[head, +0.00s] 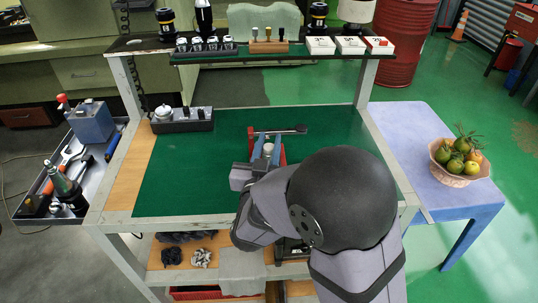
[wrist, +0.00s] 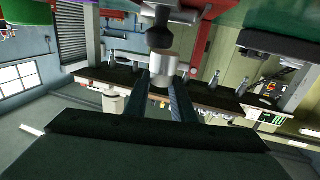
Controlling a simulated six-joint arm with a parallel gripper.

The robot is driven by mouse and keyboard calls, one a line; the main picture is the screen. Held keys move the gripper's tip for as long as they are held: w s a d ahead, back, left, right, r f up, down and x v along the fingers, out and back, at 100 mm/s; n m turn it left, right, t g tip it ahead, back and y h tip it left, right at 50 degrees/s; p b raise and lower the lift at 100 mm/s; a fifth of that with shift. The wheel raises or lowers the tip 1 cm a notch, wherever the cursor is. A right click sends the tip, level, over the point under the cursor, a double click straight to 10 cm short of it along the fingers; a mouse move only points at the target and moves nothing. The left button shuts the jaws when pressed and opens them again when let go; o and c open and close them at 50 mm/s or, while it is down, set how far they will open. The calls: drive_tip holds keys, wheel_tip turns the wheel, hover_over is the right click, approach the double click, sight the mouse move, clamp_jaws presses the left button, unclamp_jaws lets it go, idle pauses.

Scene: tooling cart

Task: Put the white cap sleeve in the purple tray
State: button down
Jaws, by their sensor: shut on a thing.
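My gripper (head: 267,145) is over the middle of the green mat in the head view, its two bluish fingers pointing away from the camera. It is shut on a small whitish cylinder, which looks like the white cap sleeve (head: 268,149). In the wrist view the pale sleeve (wrist: 163,68) sits between the fingertips, with a dark rounded thing just beyond it. My arm covers the right part of the mat. I cannot make out a purple tray for certain in either view.
A dark-handled tool (head: 287,130) and a red item (head: 282,157) are close to my gripper. A dark block (head: 182,120) with fittings stands at the mat's back left. The mat's left part (head: 190,170) is clear. A fruit basket (head: 458,175) stands on the lavender side table (head: 405,135).

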sight(269, 155)
drive_tip(key=shift+f, duration=1.85)
drive_tip(key=shift+f, duration=0.2)
drive_tip(key=c, duration=1.5)
unclamp_jaws()
drive_tip(key=b+v, duration=0.1)
drive_tip(key=v, duration=0.4)
drive_tip(key=shift+s+r, duration=0.15)
drive_tip(key=shift+s, duration=0.2)
drive_tip(key=p+v, duration=0.1)
drive_tip(key=p, duration=0.2)
drive_tip(key=shift+s, duration=0.25)
